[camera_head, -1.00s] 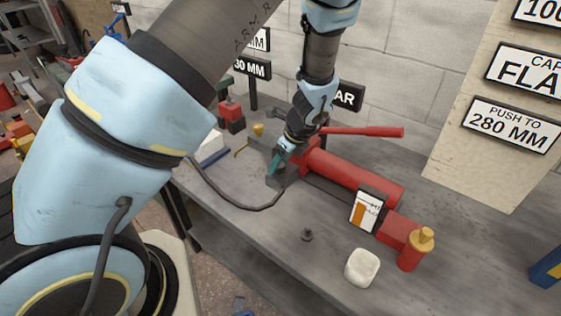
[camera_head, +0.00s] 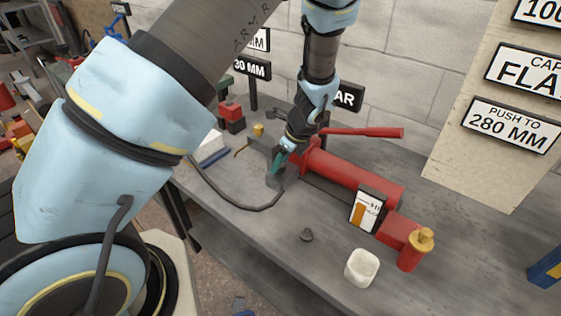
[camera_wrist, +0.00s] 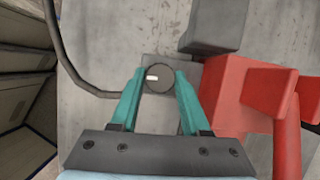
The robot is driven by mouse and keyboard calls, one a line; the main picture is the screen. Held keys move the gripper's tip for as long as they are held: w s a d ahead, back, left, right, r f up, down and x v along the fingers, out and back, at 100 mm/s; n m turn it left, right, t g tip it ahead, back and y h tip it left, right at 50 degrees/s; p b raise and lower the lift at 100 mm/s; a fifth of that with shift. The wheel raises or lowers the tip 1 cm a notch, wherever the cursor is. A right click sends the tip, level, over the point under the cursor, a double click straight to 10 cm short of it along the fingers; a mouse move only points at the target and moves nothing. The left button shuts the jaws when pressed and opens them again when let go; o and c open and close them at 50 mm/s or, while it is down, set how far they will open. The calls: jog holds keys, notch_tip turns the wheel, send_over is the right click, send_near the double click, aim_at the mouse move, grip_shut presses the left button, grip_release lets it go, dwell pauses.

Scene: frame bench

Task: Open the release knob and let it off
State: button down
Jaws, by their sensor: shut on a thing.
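The release knob (camera_wrist: 160,78) is a dark round disc with a small white mark, on a grey block (camera_wrist: 152,61) in the wrist view. My gripper (camera_wrist: 159,74) has its teal fingers on both sides of the knob and is shut on it. In the head view my gripper (camera_head: 279,163) points down at the left end of the red pump (camera_head: 350,174). The knob is hidden there by the fingers.
A red lever (camera_head: 368,132) sticks out above the pump. A dark hose (camera_head: 232,202) curves along the left of the bench. A small sign (camera_head: 366,209), a white cup-like thing (camera_head: 362,267) and a small dark piece (camera_head: 307,235) are at the front. The bench between is bare.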

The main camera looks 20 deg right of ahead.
jog(key=n+g+y, duration=0.1)
jog(key=n, duration=0.3)
jog(key=shift+w+d, duration=0.1)
jog(key=shift+w, duration=0.05)
jog(key=n+g, duration=0.1)
jog(key=n, duration=0.2)
jog(key=shift+w+n+y, duration=0.1)
jog(key=shift+n+y, duration=0.2)
jog(key=shift+y, duration=0.1)
jog(key=n+g, duration=0.2)
jog(key=n, duration=0.2)
jog(key=shift+w, duration=0.1)
jog(key=shift+n+g+b, duration=0.3)
jog(key=shift+n+g, duration=0.3)
jog(key=shift+n, duration=1.2)
jog(key=shift+c, duration=1.9)
grip_release()
jog(key=shift+d+r, duration=0.1)
jog(key=b+v, duration=0.2)
jog(key=v, duration=0.8)
jog(key=shift+r+b, duration=0.3)
jog(key=shift+b, duration=0.05)
